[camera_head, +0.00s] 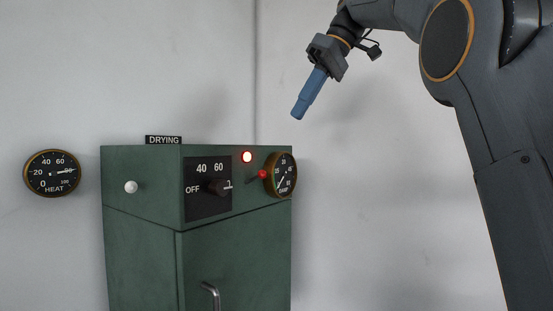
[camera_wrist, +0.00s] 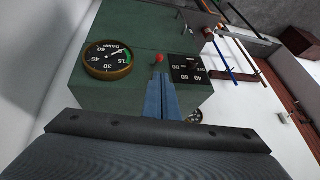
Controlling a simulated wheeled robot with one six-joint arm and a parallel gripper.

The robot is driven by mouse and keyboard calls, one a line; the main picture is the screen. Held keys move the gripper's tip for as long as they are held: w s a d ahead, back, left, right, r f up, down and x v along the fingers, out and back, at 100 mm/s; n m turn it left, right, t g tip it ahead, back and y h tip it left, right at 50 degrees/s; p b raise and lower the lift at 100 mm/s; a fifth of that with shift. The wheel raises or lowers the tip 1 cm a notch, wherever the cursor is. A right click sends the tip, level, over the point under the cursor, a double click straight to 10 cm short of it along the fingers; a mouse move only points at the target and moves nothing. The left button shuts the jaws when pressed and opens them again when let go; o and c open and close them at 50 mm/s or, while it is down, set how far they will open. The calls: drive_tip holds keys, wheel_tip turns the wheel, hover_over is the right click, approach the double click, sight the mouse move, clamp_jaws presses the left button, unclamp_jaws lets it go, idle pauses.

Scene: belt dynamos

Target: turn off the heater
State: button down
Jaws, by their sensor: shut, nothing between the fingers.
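The green drying cabinet (camera_head: 140,240) stands against the wall. Its black dial panel (camera_head: 208,207) is marked OFF, 40 and 60, and its dark knob (camera_head: 219,187) has a pale pointer line toward the right, away from OFF. In the wrist view, the blue fingers (camera_wrist: 161,78) partly cover the dial panel (camera_wrist: 187,68); the knob is not clear there.
A damp gauge (camera_head: 281,175) and a small red knob (camera_head: 263,174) sit at the cabinet's right corner. A white knob (camera_head: 131,187) is on the left face and a metal handle (camera_head: 212,294) below. The air around my gripper is clear.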

drive_tip(key=p, duration=0.2)
approach(255, 179)
wheel_tip(255, 179, down, 3)
drive_tip(key=shift+a+f, duration=0.2)
drive_tip(key=shift+a, duration=0.3)
